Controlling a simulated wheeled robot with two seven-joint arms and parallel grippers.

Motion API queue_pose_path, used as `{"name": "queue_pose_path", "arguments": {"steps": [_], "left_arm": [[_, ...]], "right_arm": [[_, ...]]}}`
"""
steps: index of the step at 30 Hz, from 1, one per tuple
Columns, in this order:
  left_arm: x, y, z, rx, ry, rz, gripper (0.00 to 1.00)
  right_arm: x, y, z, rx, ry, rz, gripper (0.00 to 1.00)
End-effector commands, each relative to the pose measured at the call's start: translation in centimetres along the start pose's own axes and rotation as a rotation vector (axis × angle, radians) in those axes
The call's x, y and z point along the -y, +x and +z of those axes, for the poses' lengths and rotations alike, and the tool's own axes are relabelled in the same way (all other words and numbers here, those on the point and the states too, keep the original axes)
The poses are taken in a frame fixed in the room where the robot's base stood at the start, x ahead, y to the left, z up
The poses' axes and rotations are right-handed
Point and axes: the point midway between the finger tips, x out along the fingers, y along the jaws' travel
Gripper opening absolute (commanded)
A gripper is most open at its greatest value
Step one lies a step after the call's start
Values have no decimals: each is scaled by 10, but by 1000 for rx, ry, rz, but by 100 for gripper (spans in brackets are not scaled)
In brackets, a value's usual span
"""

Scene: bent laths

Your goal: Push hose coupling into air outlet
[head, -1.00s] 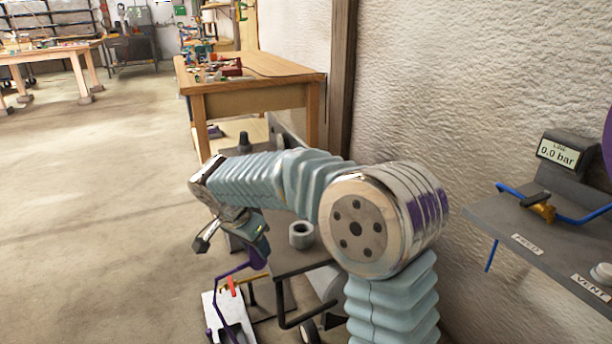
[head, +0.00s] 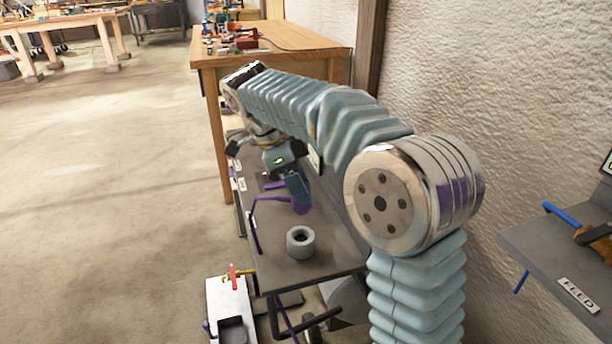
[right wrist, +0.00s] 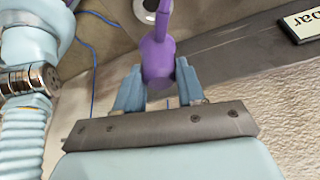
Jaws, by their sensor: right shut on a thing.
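My right gripper (head: 296,190) is shut on the purple hose coupling (head: 301,203), above the dark cart top. In the right wrist view the coupling (right wrist: 158,62) sits between the two blue fingers (right wrist: 158,88), with a thinner purple hose (right wrist: 165,18) running up from it. In the head view the purple hose (head: 254,225) bends left from the coupling and hangs down. A grey ring-shaped piece with a dark hole (head: 300,243) stands on the cart top, nearer than the coupling and apart from it. I cannot tell which part is the air outlet. My left gripper is out of view.
A white box (head: 228,302) with a red lever (head: 232,277) and brass fitting is at the cart's near left. A grey shelf (head: 560,262) marked FEED juts from the right wall. A wooden bench (head: 280,62) stands behind. Open floor lies left.

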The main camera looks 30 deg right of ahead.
Motion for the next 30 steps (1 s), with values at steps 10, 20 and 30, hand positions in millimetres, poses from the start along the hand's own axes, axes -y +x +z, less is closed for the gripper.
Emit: {"name": "queue_pose_path", "arguments": {"steps": [10, 20, 30], "left_arm": [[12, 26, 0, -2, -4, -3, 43], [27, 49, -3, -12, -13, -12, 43], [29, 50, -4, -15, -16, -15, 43]], "right_arm": [[0, 29, 12, 0, -2, -1, 3], [0, 58, 24, 1, -2, -1, 3], [0, 62, 26, 0, -2, -1, 3]]}}
